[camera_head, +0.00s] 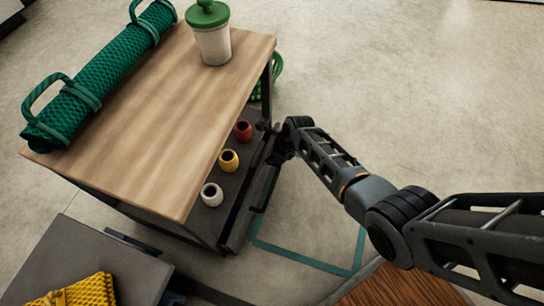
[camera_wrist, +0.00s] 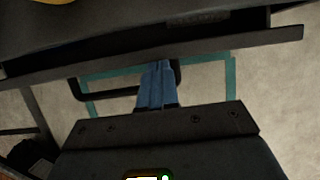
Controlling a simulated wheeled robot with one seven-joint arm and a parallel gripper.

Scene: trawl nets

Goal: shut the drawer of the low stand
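The low stand (camera_head: 175,110) has a wooden top and dark sides. Its drawer (camera_head: 226,232) stands pulled out on the right side. The drawer's dark front crosses the wrist view (camera_wrist: 215,47), with a dark bar handle (camera_wrist: 105,97) below it. A white, a yellow and a red piece sit in the drawer. My gripper (camera_wrist: 158,63) has its blue fingers together, with nothing seen between them. Their tips are at the drawer front, over the handle's span; contact is unclear. In the head view the fingers are mostly hidden at the drawer's far end.
A green net roll (camera_head: 105,75) and a white jar with green lid (camera_head: 212,38) stand on the stand's top. A grey unit (camera_head: 75,262) with a yellow net (camera_head: 80,292) is at lower left. Teal tape (camera_head: 305,260) marks the floor. Floor at upper right is clear.

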